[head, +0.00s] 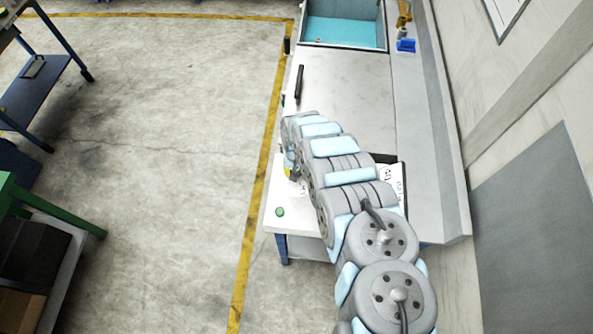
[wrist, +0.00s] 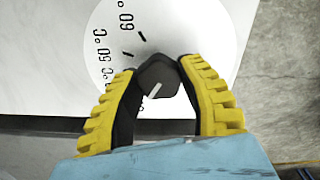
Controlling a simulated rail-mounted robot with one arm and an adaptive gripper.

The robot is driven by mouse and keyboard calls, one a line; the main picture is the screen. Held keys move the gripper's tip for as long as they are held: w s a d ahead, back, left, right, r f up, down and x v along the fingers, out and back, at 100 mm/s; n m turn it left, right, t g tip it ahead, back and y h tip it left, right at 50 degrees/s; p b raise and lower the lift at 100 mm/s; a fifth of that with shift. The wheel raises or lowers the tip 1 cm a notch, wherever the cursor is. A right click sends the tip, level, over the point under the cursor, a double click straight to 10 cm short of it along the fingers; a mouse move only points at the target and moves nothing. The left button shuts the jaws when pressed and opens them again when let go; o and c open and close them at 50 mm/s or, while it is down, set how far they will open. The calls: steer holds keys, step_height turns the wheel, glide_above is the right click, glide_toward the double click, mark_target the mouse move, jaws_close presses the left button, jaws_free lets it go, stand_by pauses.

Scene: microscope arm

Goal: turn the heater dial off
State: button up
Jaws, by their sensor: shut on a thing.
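The heater dial (wrist: 158,82) is a black knob with a white line on it, in the wrist view. It sits on a round white scale (wrist: 112,30) with black ticks and marks of 50 °C and 60 °C. The white line lies aslant on the knob; I cannot tell which mark it points to. My gripper (wrist: 159,72) has yellow ribbed fingers with black inner pads, one on each side of the knob, and is shut on it. In the head view my arm hides the dial, and the gripper (head: 289,164) shows only in part.
A white bench (head: 350,85) runs away behind my arm, with a teal basin (head: 345,32) at its far end and a black handle (head: 299,84) on its left edge. A green button (head: 280,211) is on the near white surface. Open floor lies left of the yellow line.

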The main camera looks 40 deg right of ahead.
steer(key=shift+w, duration=0.1)
steer(key=o, duration=1.2)
steer(key=shift+r, duration=0.2)
steer(key=shift+r, duration=5.8)
